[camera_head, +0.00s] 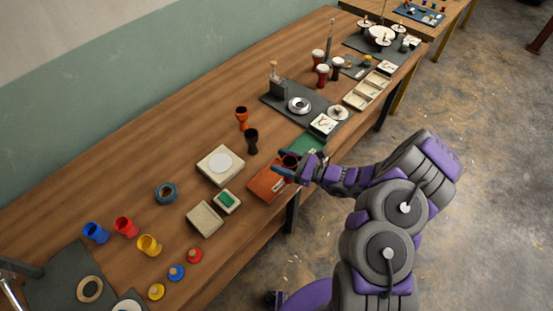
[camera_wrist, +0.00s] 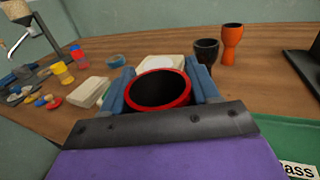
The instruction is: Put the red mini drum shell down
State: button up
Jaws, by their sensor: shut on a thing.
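The red mini drum shell (camera_wrist: 184,97) is in the wrist view, its red rim and dark hollow mouth facing the camera. My gripper (camera_wrist: 158,82) is shut on it, with one blue finger on each side. In the head view, my gripper (camera_head: 284,164) and the shell (camera_head: 290,160) are over the table's front edge region, by the orange-brown mat (camera_head: 262,183) and the green mat (camera_head: 311,141). The shell's lower part is hidden by my gripper, and I cannot tell whether it touches a surface.
A black goblet shell (camera_head: 251,140) and an orange one (camera_head: 242,117) stand behind. A cream box with a white disc (camera_head: 221,166) lies left of them. Blue, red and yellow cups (camera_head: 125,226) stand further left. The green mat bears a label ending in "ass" (camera_wrist: 298,170).

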jog(key=w+f, duration=0.1)
jog(key=w+a+f+b, duration=0.1)
jog(key=w, duration=0.1)
jog(key=w+a+f, duration=0.1)
jog(key=w+f, duration=0.1)
jog(key=shift+a+f+b, duration=0.1)
jog(key=shift+a+b, duration=0.15)
jog(key=shift+b, duration=0.1)
jog(key=shift+s+a, duration=0.1)
jog(key=shift+a, duration=0.4)
jog(key=o, duration=0.9)
jog(key=shift+o, duration=1.3)
jog(key=shift+d, duration=0.4)
jog(key=p+v, duration=0.2)
jog(key=v, duration=0.9)
jog(key=shift+s+d, duration=0.15)
jog(key=shift+d, duration=0.15)
